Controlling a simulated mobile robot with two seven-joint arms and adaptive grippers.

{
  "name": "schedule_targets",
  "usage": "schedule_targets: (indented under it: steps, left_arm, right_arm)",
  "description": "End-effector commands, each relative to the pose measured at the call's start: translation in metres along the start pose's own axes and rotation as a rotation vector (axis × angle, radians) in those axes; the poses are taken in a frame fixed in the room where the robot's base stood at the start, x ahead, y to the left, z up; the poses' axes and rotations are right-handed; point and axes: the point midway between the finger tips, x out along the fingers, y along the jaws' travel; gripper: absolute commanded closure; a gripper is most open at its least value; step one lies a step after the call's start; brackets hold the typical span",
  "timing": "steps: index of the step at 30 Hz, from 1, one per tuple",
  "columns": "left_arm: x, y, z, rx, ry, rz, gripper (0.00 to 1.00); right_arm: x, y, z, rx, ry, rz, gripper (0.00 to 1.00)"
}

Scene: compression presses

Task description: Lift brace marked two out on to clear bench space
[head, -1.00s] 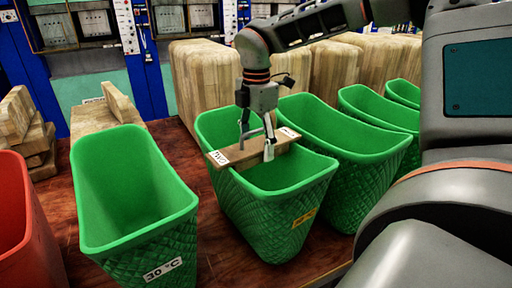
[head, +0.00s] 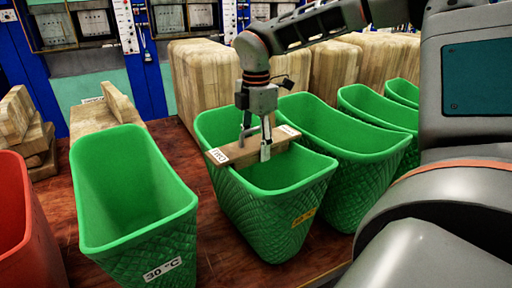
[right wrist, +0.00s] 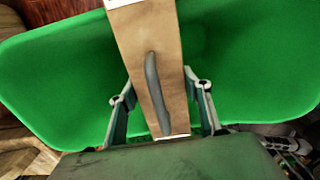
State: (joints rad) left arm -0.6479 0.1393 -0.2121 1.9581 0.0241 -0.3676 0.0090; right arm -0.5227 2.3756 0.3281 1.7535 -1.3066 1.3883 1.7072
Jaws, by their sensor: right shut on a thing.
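The brace (head: 236,152) is a flat wooden board with a white label at each end. The near label appears to read TWO. It lies across the mouth of a green bin (head: 272,200), at rim height. Whether it still touches the rim is hard to tell. My right gripper (head: 255,147) points down and is shut on the brace, with a finger on each side. In the right wrist view the brace (right wrist: 172,60) runs between the fingers, with a dark grey handle (right wrist: 155,92) along its top. My left gripper is not in view.
A green bin labelled 30 °C (head: 130,215) stands to the left, and a red bin (head: 18,215) beyond it. More green bins (head: 345,150) stand to the right. Wooden blocks (head: 200,75) line the back. Bare bench (head: 180,145) shows between the bins.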

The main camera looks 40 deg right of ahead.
Motion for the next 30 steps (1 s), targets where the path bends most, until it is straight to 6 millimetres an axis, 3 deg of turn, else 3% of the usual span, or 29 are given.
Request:
schedule_targets:
  steps: [8, 21, 30]
  left_arm:
    - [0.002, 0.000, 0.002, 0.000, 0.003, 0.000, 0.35]
    - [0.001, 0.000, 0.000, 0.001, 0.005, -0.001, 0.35]
    - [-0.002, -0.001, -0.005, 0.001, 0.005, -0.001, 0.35]
  right_arm:
    - [-0.041, 0.002, 0.000, 0.001, -0.002, 0.008, 0.95]
    - [-0.154, 0.001, 0.000, 0.001, 0.000, 0.006, 0.95]
    - [-0.192, 0.001, -0.001, -0.003, 0.001, 0.003, 0.95]
